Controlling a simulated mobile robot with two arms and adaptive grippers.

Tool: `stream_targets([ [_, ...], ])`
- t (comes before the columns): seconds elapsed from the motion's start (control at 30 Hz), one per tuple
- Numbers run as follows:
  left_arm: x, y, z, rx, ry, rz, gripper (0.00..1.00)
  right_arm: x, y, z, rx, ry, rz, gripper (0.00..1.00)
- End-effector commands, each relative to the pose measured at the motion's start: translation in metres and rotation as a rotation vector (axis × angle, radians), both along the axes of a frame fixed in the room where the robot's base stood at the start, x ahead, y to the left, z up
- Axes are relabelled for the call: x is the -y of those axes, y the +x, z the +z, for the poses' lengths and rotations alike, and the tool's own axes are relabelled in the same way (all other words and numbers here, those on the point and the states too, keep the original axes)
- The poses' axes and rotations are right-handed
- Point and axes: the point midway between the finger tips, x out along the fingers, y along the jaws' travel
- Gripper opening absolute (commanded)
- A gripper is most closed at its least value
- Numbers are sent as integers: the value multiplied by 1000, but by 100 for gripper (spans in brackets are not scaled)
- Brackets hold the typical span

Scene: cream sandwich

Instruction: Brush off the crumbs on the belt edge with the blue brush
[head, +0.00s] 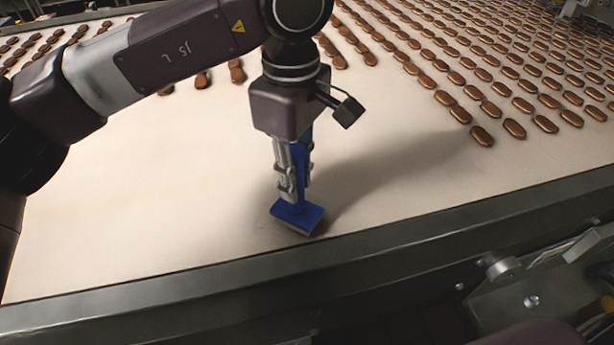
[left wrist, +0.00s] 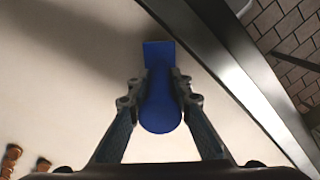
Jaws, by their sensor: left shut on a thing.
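The blue brush (head: 297,214) is held upright in my left gripper (head: 291,180), its head low at the belt surface near the front edge. I cannot tell whether its bristles touch the belt. In the left wrist view the brush (left wrist: 160,105) sits between both fingers of my left gripper (left wrist: 160,92), which are shut on its handle. The cream belt (head: 130,220) runs under it, and the dark metal belt edge (head: 400,232) lies just in front. Faint dark specks show on the belt beside the brush; I cannot tell clearly whether they are crumbs. My right gripper is not in view.
Rows of brown cream sandwiches (head: 483,136) lie on the belt at the back and right, with a few (head: 237,75) behind my left arm. A metal bracket with a knob (head: 503,268) stands at the front right. The belt's left front is clear.

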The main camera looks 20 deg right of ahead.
Motion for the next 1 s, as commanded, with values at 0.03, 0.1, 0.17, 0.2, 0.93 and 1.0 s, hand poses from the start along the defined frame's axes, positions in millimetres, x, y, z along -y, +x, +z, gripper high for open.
stream_targets([
  [0.03, -1, 0, 0, 1, -1, 0, 0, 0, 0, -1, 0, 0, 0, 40],
  [0.1, -3, 0, 0, 1, -1, 0, 0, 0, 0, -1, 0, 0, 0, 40],
  [0.17, -6, 0, -1, 1, -1, 0, 0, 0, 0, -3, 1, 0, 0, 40],
  [0.2, -8, 0, -1, 1, 0, 0, 0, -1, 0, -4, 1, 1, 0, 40],
  [0.93, -57, 0, -1, -1, 2, 1, 0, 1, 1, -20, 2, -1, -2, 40],
  [1.0, -60, 0, -1, -1, 1, 0, 0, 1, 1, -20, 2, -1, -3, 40],
])
